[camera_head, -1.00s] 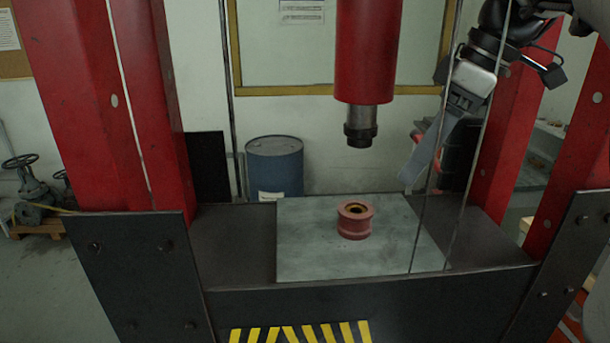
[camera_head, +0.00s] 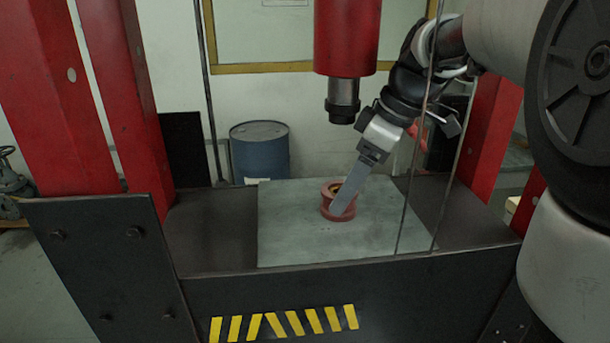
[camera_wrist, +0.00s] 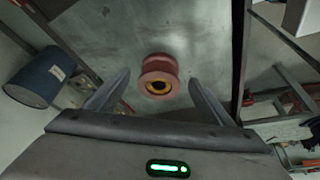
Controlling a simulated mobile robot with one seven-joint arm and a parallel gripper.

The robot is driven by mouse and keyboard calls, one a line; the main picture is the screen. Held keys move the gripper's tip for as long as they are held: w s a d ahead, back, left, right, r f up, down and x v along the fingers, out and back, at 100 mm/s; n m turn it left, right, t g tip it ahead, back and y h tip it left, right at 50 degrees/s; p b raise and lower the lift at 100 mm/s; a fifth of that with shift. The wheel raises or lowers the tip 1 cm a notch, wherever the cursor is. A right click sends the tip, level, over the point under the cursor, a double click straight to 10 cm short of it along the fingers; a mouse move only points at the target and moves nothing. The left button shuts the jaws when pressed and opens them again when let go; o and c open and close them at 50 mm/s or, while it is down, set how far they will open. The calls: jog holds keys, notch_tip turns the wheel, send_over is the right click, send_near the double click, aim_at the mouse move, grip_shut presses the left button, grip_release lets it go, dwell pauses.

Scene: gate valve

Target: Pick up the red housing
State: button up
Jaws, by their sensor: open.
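The red housing (camera_head: 328,191) is a short, flanged spool with a yellowish ring in its top opening. It stands upright on a grey plate (camera_head: 290,238) on the press bed. My gripper (camera_head: 342,208) reaches down from the upper right, and one finger covers part of the housing in the head view. In the wrist view the housing (camera_wrist: 160,72) appears between and just beyond the two spread fingertips of my gripper (camera_wrist: 160,82). Nothing is between the fingers' inner faces that I can see touching them. Whether a finger touches the housing is unclear.
The red press ram (camera_head: 346,40) with its dark tip (camera_head: 342,105) hangs above the plate, close to my wrist. Thin vertical rods (camera_head: 425,150) stand in front of my arm. Red press columns (camera_head: 110,90) flank the bed. A blue drum (camera_head: 260,150) stands behind.

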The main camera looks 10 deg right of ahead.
jog(key=shift+x, duration=1.4)
jog(key=shift+w, duration=0.1)
grip_shut()
jog(key=shift+r, duration=0.15)
